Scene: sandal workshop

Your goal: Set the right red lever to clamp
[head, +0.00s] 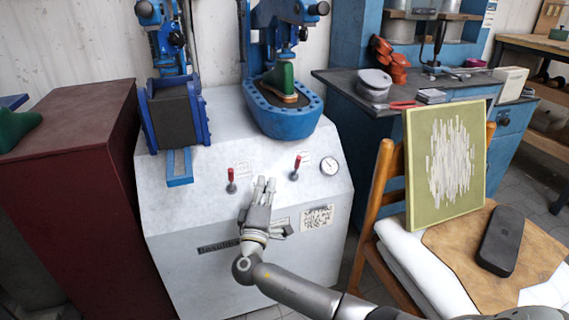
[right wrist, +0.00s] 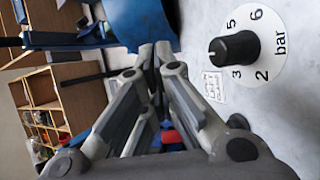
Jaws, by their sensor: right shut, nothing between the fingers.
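The right red lever (head: 297,162) stands up from the sloped front of the white machine (head: 200,225), beside a small printed label. The left red lever (head: 231,175) stands farther left on the same panel. My right gripper (head: 265,183) is shut and empty, with its fingertips in front of the panel between the two levers, lower left of the right one. In the right wrist view the closed fingers (right wrist: 153,48) point up the picture. A small red part shows between the finger links there; I cannot tell which thing it is. My left gripper is out of view.
A pressure dial (head: 329,167) sits right of the right lever; its black knob (right wrist: 235,48) shows in the wrist view. A blue press bed (head: 284,118) with a green last overhangs behind. A wooden chair (head: 378,190) stands at the right, a maroon cabinet (head: 75,200) at the left.

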